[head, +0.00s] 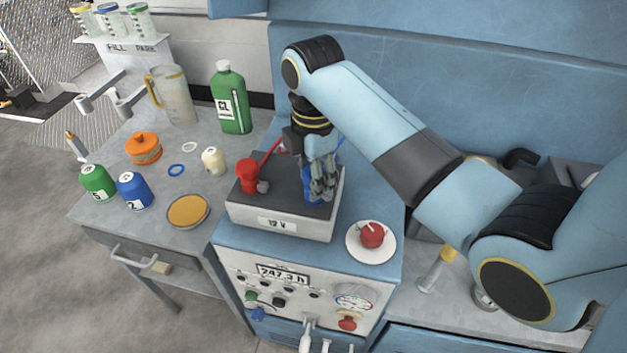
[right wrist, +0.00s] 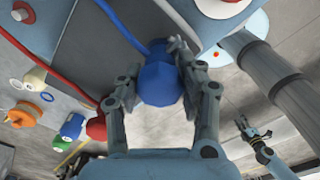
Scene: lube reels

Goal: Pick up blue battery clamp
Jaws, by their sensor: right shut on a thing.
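The blue battery clamp (head: 308,191) is on the right part of the battery's top, mostly hidden behind my right gripper (head: 321,186) in the head view. In the right wrist view the blue clamp (right wrist: 160,82) sits between the two fingers of my right gripper (right wrist: 155,75), which is shut on it. A blue cable runs from the clamp. The grey battery (head: 277,223), labelled 12 V, stands on the blue cabinet. My left gripper (right wrist: 254,136) shows small in the right wrist view, with its fingers apart and empty. It is outside the head view.
A red clamp (head: 248,178) with a red cable sits on the battery's left side. A red round object (head: 372,234) lies on a white plate at right. Green and blue bottles, an orange reel (head: 143,148) and a pitcher (head: 172,97) crowd the left bench.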

